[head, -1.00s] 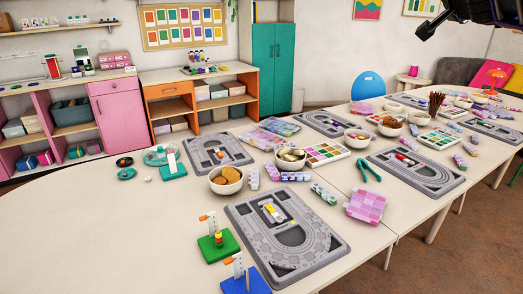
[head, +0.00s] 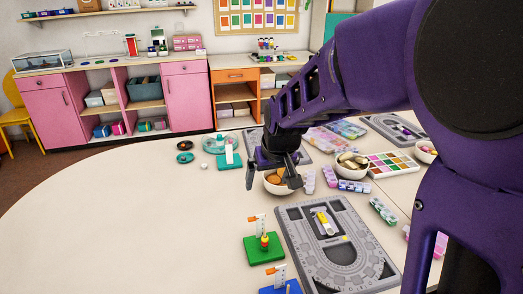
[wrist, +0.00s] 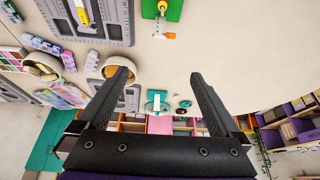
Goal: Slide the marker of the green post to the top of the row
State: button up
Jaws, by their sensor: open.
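The green post is a green square base (head: 262,251) with a short peg carrying yellow and red beads (head: 264,241). A white upright card (head: 261,223) stands at its back edge, with a small orange marker (head: 251,219) sticking out on its left. In the wrist view, the green base (wrist: 176,8) and the orange marker (wrist: 169,36) show at the top, beyond the fingertips. My gripper (head: 291,184) is open and empty, above the table behind and right of the green post, over the bowl of brown pieces. Its spread fingers also show in the wrist view (wrist: 160,76).
A blue base with another white card (head: 279,274) stands just in front of the green one. A grey bead board (head: 297,236) lies close on the right. A bowl (head: 273,188) sits behind. The table's left side is clear (head: 120,220).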

aim_at(257, 218)
jog(key=s+b+x, duration=0.1)
jog(key=b+x, duration=0.1)
jog(key=x, duration=1.6)
jog(key=shift+s+a+f, duration=0.2)
jog(key=shift+s+f, duration=0.1)
jog(key=c, duration=1.3)
